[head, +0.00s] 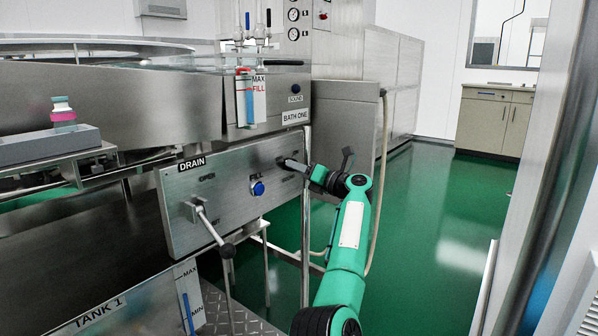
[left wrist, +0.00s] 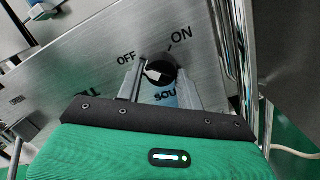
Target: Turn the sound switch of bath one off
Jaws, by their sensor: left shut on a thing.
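The sound switch (left wrist: 163,68) is a black round knob on the steel bath one panel, with "OFF" at its upper left, "ON" at its upper right and a partly covered "SOU..." label below. A white mark on the knob lies on its left side, toward "OFF"; its exact angle is hard to tell. My left gripper (left wrist: 160,85) is shut on the knob, one finger at each side. In the head view my left gripper (head: 292,163) is at the right end of the panel (head: 225,205) and largely hides the switch. My right gripper is not in view.
On the same panel are a blue "FILL" button (head: 257,188) and a drain lever (head: 209,221) jutting out at the left. A "BATH ONE" label (head: 295,116) is above. A vertical steel post and hose stand close right of the panel; green floor beyond is open.

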